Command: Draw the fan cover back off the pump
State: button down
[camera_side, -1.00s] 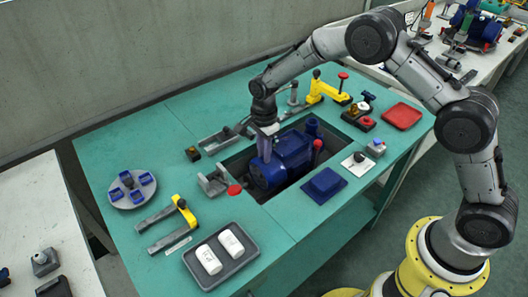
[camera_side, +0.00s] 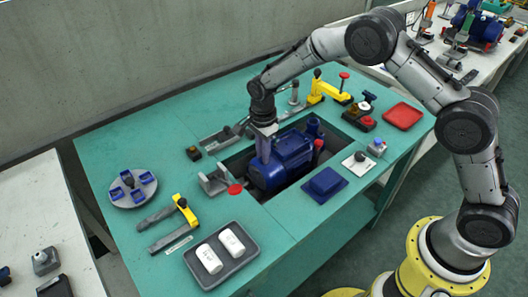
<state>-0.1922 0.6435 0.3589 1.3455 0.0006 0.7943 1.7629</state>
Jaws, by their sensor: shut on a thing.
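The blue pump (camera_side: 290,152) lies in the rectangular recess of the teal bench. Its fan cover (camera_side: 264,175) is the rounded blue end at the left, nearest the red-tipped clamp. My gripper (camera_side: 264,153) points down over that end and is shut on the fan cover's upper edge. The fingertips are small here and partly merge with the blue cover. I cannot make out a gap between the cover and the pump body.
A grey clamp with a red tip (camera_side: 235,189) stands left of the cover. A grey tray (camera_side: 205,277) with two white cylinders is in front, and a red tray (camera_side: 403,115) is at the back right. Bare bench lies between the round grey holder (camera_side: 118,197) and the clamp.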

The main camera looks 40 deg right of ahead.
jog(key=shift+a, duration=0.7)
dwell(0.3)
jog(key=c, duration=0.7)
grip_release()
jog(key=shift+c, duration=0.2)
jog(key=shift+r, duration=0.1)
jog(key=shift+r, duration=2.9)
